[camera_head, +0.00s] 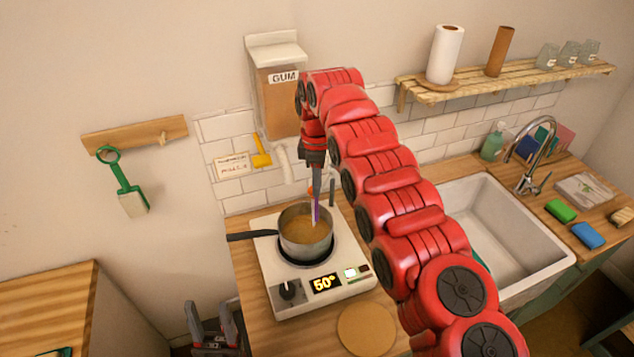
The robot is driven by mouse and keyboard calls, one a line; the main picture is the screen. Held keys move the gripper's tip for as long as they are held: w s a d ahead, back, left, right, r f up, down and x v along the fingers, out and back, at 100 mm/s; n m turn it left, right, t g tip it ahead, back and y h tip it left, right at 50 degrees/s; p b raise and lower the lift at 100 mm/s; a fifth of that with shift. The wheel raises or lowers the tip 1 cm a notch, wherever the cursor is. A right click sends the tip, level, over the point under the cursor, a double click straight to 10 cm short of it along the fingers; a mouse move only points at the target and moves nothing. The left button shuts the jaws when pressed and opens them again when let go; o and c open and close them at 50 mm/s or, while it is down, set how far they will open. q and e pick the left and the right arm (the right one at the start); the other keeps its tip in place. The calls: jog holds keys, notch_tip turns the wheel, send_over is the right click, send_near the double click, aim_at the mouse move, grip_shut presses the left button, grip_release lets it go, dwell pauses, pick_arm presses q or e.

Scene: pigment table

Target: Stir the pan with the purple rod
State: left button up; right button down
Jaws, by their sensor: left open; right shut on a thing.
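A metal pan (305,241) with a dark handle sits on the white hot plate (270,262), whose display reads 50°. The pan holds an orange-brown liquid (303,232). My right gripper (316,188) points down above the pan and is shut on the purple rod (316,212). The rod is near upright and its lower end reaches down into the pan at the liquid; its upper part is hidden by the gripper. My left gripper (213,318) is open and empty, low at the bottom of the view, left of the wooden counter.
My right arm crosses the middle and covers part of the counter. A round wooden board (366,328) lies in front of the hot plate. A white sink (505,235) is at the right. A GUM container (277,100) is behind the pan. A green scoop (128,190) hangs at the left.

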notch_tip(320, 180, up, 3)
jog(key=p, duration=0.3)
jog(key=shift+r, duration=0.1)
dwell(0.4)
